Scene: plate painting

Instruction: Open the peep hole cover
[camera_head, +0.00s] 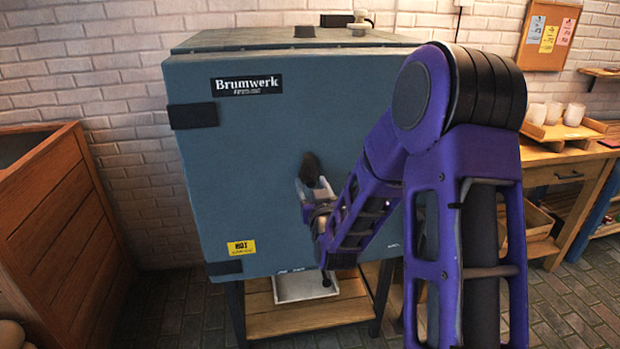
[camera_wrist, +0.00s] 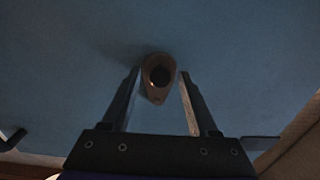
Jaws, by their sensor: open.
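The blue-grey kiln (camera_head: 270,120) stands in front of me with its front door facing me. A dark brown peep hole piece (camera_head: 310,163) shows near the middle of the door, just above my gripper (camera_head: 313,186). In the wrist view the peep hole piece (camera_wrist: 157,94) is brown and tapers downward, with a dark round centre. My gripper (camera_wrist: 160,73) is open there, one finger on each side of the piece. I cannot tell whether either finger touches it. My gripper hides part of it in the head view, and I cannot tell the cover's exact position.
A wooden crate (camera_head: 75,230) stands at the left. A wooden workbench (camera_head: 560,165) with pale cups (camera_head: 573,115) is at the right. A pale tray (camera_head: 303,287) sits under the kiln. A yellow label (camera_head: 241,247) is low on the door. My purple arm covers the door's right side.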

